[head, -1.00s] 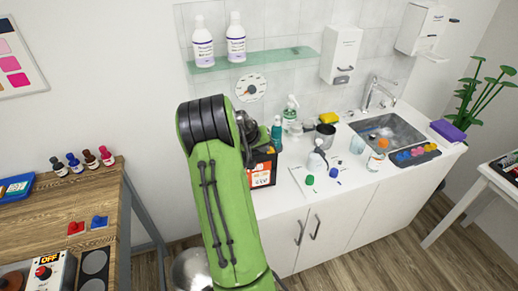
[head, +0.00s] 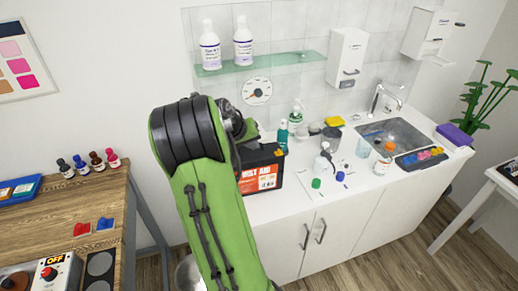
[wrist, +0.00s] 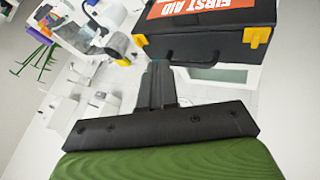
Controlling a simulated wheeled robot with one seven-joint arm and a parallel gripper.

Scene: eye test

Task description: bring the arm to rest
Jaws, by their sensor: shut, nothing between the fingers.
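My green and black arm (head: 205,190) rises through the lower middle of the head view, in front of the counter. My gripper (wrist: 157,80) shows in the wrist view as dark fingers close together, with nothing between them. In the head view the fingers are hidden behind my arm. In the wrist view the fingertips appear just below the black first aid box (wrist: 200,42), which has an orange label and yellow latches. I cannot tell whether they touch it. The box (head: 262,172) also stands on the counter's left end in the head view, partly covered by my arm.
The white counter (head: 290,205) holds bottles, caps and a sink (head: 395,135). A glass shelf (head: 262,64) with two bottles hangs above. A wooden bench (head: 60,212) with small bottles and a control box (head: 52,272) stands left. A side table (head: 490,190) stands right.

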